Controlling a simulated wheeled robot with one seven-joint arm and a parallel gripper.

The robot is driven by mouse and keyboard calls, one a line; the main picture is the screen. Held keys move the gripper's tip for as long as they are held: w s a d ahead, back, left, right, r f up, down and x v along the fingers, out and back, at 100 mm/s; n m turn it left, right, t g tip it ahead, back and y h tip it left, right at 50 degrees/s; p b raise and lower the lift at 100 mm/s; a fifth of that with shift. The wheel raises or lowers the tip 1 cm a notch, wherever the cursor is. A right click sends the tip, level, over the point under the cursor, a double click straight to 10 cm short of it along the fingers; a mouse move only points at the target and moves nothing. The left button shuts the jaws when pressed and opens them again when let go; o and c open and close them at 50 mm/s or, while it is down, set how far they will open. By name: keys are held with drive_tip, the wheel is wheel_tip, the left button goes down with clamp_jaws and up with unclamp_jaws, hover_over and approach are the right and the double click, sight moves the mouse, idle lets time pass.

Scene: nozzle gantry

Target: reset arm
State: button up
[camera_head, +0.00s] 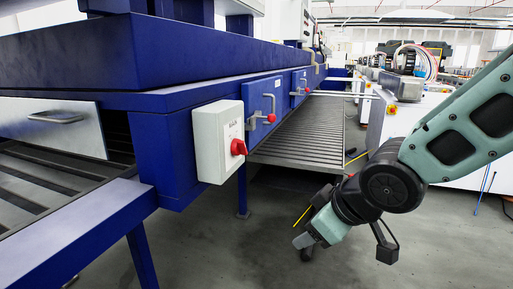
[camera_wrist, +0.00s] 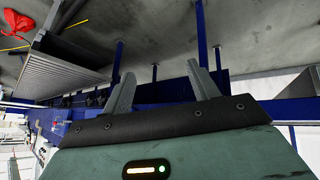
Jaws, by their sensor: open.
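My arm comes in from the right in the head view and bends down at a dark joint. My gripper (camera_head: 304,241) hangs low over the grey floor, in front of and right of the blue machine (camera_head: 175,140). In the wrist view my gripper (camera_wrist: 162,88) shows two grey-green fingers spread well apart, with nothing between them. The wrist picture is turned, with floor at the top and the blue machine frame (camera_wrist: 170,90) behind the fingers.
A white switch box (camera_head: 217,140) with a red knob (camera_head: 238,147) sticks out from the machine. A slatted grey panel (camera_head: 305,137) slopes behind it. White machines (camera_head: 440,125) stand at the right.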

drive_tip(key=s+d+f+m+g+h, duration=0.1)
drive_tip(key=s+d+g+h, duration=0.15)
drive_tip(key=s, duration=0.75)
drive_tip(key=s+d+f+m+g+h, duration=0.15)
drive_tip(key=s+g, duration=0.25)
drive_tip(key=s, duration=0.6)
wheel_tip(320, 180, up, 14)
drive_tip(key=p, duration=1.4)
drive_tip(key=shift+a+y, duration=0.4)
drive_tip(key=shift+a, duration=0.05)
drive_tip(key=shift+w, duration=0.1)
